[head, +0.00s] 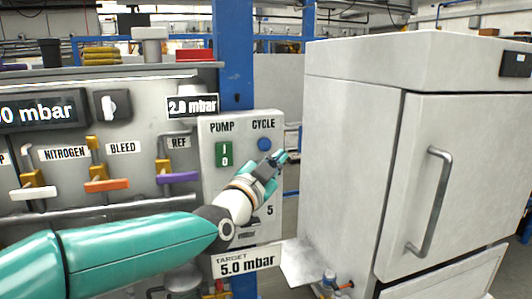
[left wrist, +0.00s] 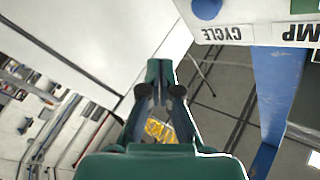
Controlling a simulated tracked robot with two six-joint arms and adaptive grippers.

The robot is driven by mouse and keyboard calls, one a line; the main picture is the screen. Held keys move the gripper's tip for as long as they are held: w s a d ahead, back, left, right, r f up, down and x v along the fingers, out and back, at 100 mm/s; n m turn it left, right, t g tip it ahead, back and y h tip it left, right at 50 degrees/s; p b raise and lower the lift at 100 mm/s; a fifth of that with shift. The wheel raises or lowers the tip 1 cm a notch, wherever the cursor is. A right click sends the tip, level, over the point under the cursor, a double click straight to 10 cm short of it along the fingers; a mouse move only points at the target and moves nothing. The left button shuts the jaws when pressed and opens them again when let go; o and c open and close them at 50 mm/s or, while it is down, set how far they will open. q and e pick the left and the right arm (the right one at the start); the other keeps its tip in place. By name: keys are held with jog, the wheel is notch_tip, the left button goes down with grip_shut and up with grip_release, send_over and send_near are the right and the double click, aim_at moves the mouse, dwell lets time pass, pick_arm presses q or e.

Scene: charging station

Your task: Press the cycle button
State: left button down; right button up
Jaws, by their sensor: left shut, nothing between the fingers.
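The blue cycle button (head: 264,144) is round and sits under the CYCLE label on a light grey control panel (head: 238,130). A green pump switch (head: 222,154) is to its left. My left gripper (head: 281,157) is shut and empty, its fingertips just right of and a little below the button in the head view. In the left wrist view the button (left wrist: 206,8) shows at the top edge, and my left gripper (left wrist: 160,75) is below and left of it. I cannot tell the exact depth gap between fingertips and panel. My right gripper is not in view.
A large white cabinet (head: 345,150) with a handle (head: 430,200) stands close to the right of the panel. A blue post (head: 232,60) rises behind the panel. Valves with white, orange and purple (head: 178,177) handles are at left. A target sign (head: 246,262) is below.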

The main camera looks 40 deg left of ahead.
aim_at(267, 150)
pick_arm(q)
jog(key=w+a+b, duration=0.2)
jog(key=a, duration=0.1)
jog(key=a+b, duration=0.2)
jog(key=shift+w+a, duration=0.2)
jog(key=shift+w, duration=0.2)
dwell(1.2)
jog(key=shift+w+a+b, duration=0.15)
jog(key=shift+a+b, duration=0.15)
jog(key=shift+b, duration=0.05)
